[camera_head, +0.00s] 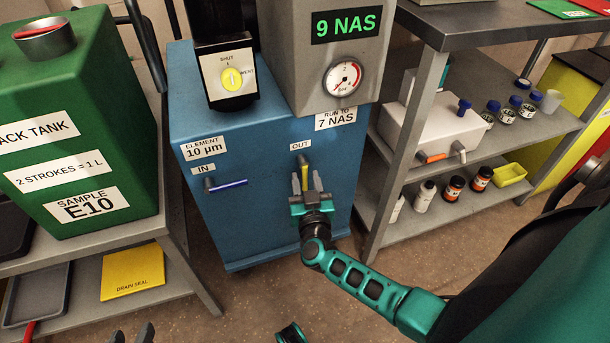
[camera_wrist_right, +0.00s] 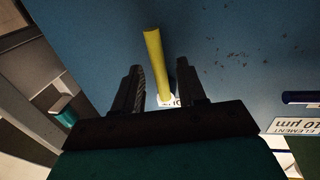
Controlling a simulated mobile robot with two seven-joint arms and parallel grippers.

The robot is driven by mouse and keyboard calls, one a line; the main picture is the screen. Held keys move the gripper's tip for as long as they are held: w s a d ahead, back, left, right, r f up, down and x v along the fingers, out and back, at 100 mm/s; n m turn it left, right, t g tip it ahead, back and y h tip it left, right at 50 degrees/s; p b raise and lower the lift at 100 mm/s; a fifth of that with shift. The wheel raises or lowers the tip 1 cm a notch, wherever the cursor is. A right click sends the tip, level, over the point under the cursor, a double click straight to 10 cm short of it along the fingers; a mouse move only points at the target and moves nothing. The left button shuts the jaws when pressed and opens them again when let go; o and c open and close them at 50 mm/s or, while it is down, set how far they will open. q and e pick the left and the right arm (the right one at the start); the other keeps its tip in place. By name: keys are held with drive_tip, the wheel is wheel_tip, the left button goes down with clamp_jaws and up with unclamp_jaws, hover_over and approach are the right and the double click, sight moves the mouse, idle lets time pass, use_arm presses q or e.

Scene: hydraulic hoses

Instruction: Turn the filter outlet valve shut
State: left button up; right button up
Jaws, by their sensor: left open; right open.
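The filter outlet valve has a yellow handle (camera_head: 303,166) below the OUT label on the front of the blue filter cabinet (camera_head: 265,215). The handle points up and down in the head view. My right gripper (camera_head: 306,180) is at this valve, open, with its fingers on either side of the handle. In the right wrist view the yellow handle (camera_wrist_right: 155,62) stands between the two spread fingers, with a gap on the left side. Contact on the right side is unclear. My left gripper (camera_head: 132,334) shows only its separated fingertips at the bottom edge, away from the cabinet.
An inlet valve with a blue handle (camera_head: 226,185), lying sideways, is left of the outlet valve. A gauge (camera_head: 343,77) and a SHUT switch (camera_head: 232,79) are above. A grey shelf (camera_head: 505,150) with bottles stands right; a green tank (camera_head: 85,120) stands left.

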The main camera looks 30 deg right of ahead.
drive_tip(key=shift+w, duration=0.15)
drive_tip(key=shift+c, duration=0.5)
clamp_jaws()
